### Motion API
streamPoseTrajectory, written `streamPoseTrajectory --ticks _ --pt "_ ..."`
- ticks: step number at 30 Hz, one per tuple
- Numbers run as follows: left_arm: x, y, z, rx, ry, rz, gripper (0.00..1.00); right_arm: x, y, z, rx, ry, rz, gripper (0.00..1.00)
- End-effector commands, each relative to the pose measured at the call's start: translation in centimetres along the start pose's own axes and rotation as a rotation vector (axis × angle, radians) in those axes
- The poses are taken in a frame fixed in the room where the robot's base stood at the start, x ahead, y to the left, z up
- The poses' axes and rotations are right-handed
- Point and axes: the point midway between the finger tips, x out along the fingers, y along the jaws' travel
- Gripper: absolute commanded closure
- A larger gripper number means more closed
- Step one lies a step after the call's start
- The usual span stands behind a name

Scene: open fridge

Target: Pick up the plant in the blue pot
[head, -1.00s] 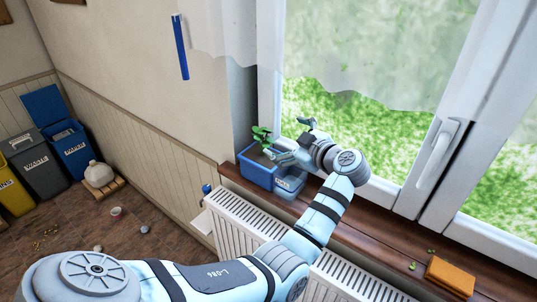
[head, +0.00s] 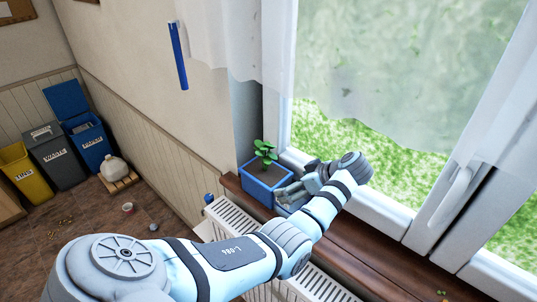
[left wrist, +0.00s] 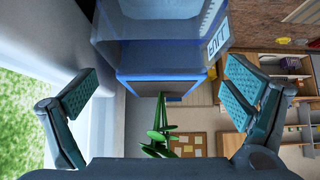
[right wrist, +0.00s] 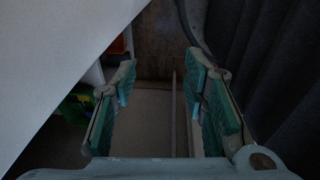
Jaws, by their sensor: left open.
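A green leafy plant (head: 265,152) stands upright in a blue rectangular pot (head: 252,183) at the left end of the wooden windowsill. My left gripper (head: 292,184) is at the right side of the pot and hides part of it. The left gripper (left wrist: 160,90) is open and empty. My right gripper (right wrist: 165,85) shows only in its wrist view, fingers apart, nothing between them.
The windowsill (head: 370,245) runs along the window, with a white radiator (head: 222,214) below. The window frame (head: 380,200) is close behind the left gripper. Several bins (head: 58,160) stand on the floor at far left.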

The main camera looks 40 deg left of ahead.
Motion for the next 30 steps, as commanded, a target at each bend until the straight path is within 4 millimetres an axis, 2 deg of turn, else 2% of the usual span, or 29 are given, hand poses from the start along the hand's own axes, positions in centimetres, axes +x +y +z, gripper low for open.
streamPoseTrajectory --ticks 4,10,24,30 --pt "2.1 0.0 -0.1 0.000 0.001 0.001 0.05 -0.1 0.1 -0.9 0.000 0.014 0.001 0.60" --pt "2.2 0.1 0.0 0.000 0.001 0.002 0.05 -0.1 0.1 -0.3 0.000 0.005 0.001 0.60" --pt "2.2 0.1 0.1 0.002 0.000 0.004 0.80 -0.1 0.1 0.1 0.000 -0.001 0.001 0.60" --pt "2.1 0.2 0.0 -0.001 0.002 0.006 0.80 -0.1 0.1 0.0 0.000 0.000 0.001 0.60"
